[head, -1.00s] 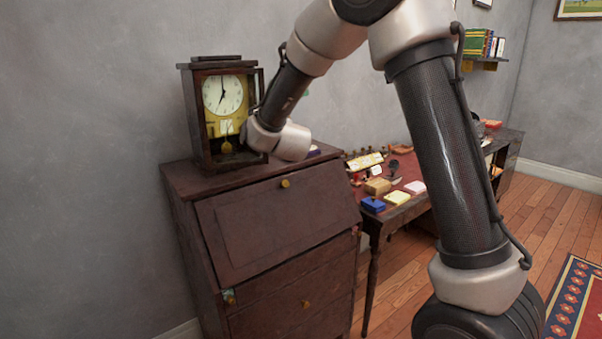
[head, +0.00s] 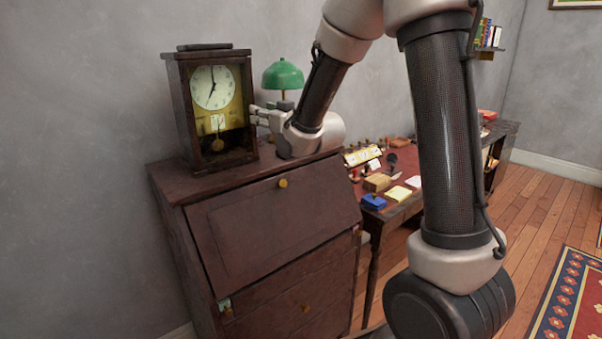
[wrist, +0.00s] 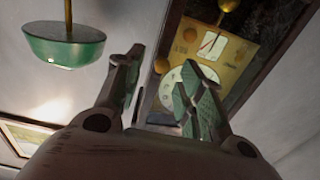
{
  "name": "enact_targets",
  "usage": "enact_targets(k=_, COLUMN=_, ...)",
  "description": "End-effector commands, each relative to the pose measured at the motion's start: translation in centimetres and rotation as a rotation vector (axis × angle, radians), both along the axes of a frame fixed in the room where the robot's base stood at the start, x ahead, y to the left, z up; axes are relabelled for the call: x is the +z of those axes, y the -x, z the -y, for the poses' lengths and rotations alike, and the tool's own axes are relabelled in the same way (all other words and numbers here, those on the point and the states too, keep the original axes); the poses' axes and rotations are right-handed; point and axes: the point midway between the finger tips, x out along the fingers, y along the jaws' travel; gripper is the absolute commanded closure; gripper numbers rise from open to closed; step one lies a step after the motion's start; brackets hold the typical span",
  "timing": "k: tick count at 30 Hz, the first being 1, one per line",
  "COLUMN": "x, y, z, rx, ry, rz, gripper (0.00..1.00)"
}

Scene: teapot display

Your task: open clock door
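The clock (head: 181,115) is a dark wooden case with a white dial (head: 212,88), a gold lower panel and a pendulum. It stands upright on the cabinet at the left of the head view. My gripper (head: 253,114) is beside its right front edge, fingers pointing left. In the wrist view the clock dial (wrist: 174,85) shows upside down beyond my gripper (wrist: 160,78). The two fingers are apart, with no object clearly held between them. The right finger covers part of the dial. I cannot tell the door from the case frame, or whether the fingers touch it.
A green lamp (head: 283,75) stands behind my wrist, right of the clock; it is also in the wrist view (wrist: 64,46). The clock rests on a dark slant-front cabinet (head: 270,225). A desk (head: 400,213) with small boxes stands to the right.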

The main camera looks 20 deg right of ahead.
Motion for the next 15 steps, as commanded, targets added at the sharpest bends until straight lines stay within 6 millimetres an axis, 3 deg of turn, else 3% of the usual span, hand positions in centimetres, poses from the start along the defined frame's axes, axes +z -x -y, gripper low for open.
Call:
enact_targets(k=6, x=-0.4, y=3.6, z=1.2, rx=-0.003, ry=0.006, rz=-0.014, gripper=0.61)
enact_targets(k=15, x=-7.0, y=4.3, z=2.3, rx=-0.037, ry=0.101, rz=-0.277, gripper=0.61)
